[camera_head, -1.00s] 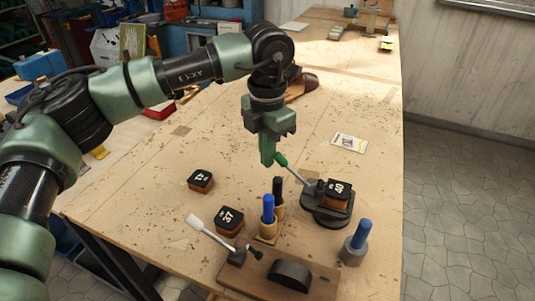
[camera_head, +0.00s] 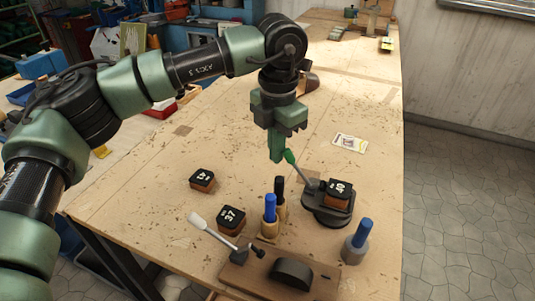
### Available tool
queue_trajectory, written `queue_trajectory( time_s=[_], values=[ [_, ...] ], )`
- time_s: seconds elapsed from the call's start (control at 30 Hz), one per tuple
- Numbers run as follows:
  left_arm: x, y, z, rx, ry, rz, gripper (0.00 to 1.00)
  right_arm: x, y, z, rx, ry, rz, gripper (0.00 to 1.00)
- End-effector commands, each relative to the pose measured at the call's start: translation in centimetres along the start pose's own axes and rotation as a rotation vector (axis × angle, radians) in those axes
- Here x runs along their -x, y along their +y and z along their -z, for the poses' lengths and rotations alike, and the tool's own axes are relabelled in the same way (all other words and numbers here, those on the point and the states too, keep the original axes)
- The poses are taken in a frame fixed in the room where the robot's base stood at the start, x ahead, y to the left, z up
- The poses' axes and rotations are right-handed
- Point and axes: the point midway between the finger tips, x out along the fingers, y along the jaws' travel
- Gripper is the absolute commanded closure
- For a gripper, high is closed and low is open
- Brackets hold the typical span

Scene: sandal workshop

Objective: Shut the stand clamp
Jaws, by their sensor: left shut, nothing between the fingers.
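The stand clamp is a black round stand (camera_head: 327,214) with a lever ending in a green handle (camera_head: 291,158). The lever slants up and to the left from the stand. A dark-topped brown block marked 40 (camera_head: 338,192) sits on the stand. My left gripper (camera_head: 277,156) points down with its fingers shut and empty, just left of the green handle. It is touching or very near the handle; I cannot tell which. My right gripper is not in view.
A wooden board (camera_head: 238,283) with a white-handled lever (camera_head: 197,220) is at the front. Blocks marked 37 (camera_head: 231,219) and 42 (camera_head: 202,180), blue-handled tools (camera_head: 270,209) (camera_head: 362,230) and a black-handled tool (camera_head: 279,191) stand nearby. A card (camera_head: 350,143) lies behind the stand.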

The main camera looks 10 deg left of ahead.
Motion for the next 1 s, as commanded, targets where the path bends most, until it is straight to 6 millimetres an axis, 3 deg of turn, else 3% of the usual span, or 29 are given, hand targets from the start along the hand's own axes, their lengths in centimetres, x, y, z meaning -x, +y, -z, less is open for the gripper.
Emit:
queue_trajectory(
  time_s=[0.03,0.07,0.63,1.0],
  values=[
    [-1.8,-1.9,0.1,-0.037,0.023,0.031,1.0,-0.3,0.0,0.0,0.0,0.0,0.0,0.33],
    [-1.8,-1.9,0.1,-0.037,0.023,0.031,1.0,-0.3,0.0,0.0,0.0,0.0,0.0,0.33],
    [-1.1,-3.9,-0.9,-0.038,0.023,0.031,1.0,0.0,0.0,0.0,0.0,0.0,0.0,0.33],
    [0.1,-3.8,-0.8,-0.037,0.028,0.029,1.0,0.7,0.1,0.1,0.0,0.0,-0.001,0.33]
  ],
)
